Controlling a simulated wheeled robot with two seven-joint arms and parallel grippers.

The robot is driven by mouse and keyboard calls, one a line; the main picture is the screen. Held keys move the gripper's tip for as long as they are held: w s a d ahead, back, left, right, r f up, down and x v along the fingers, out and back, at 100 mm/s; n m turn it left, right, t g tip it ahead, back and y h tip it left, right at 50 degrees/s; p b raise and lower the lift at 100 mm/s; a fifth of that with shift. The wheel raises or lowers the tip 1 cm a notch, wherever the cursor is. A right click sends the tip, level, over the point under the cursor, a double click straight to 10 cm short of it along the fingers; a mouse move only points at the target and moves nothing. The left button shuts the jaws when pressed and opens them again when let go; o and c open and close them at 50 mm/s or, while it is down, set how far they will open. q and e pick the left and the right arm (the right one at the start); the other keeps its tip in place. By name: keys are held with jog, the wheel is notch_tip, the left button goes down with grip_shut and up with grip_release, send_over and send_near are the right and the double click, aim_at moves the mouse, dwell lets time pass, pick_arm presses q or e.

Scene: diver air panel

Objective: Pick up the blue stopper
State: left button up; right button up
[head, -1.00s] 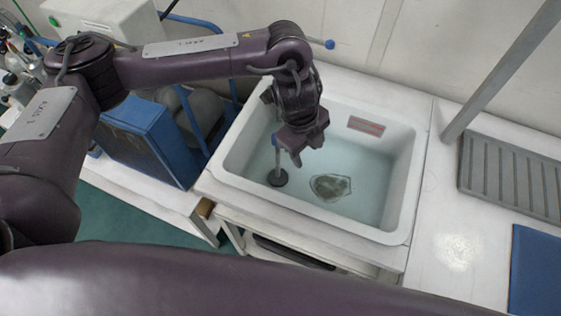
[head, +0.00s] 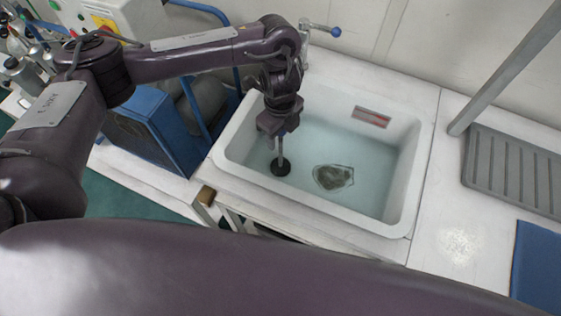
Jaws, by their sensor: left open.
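The stopper (head: 280,166) stands upright in the water near the left side of the white sink (head: 413,190). It has a dark round base and a thin grey-blue stem. My left gripper (head: 279,132) points down over the stem, jaws open. The stem's top is hidden among the fingers, and I cannot tell whether they touch it. My right gripper is not in view.
A murky dark patch (head: 333,177) lies in the water right of the stopper. A tap with a blue-tipped lever (head: 335,32) stands behind the sink. A grey post (head: 505,68), ribbed grey tray (head: 512,172) and blue mat (head: 538,268) are at the right. A blue box (head: 150,130) is at the left.

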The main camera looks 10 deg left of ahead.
pick_arm(q)
jog(key=shift+c, duration=0.3)
grip_shut()
dwell(0.4)
jog(key=shift+w, duration=0.1)
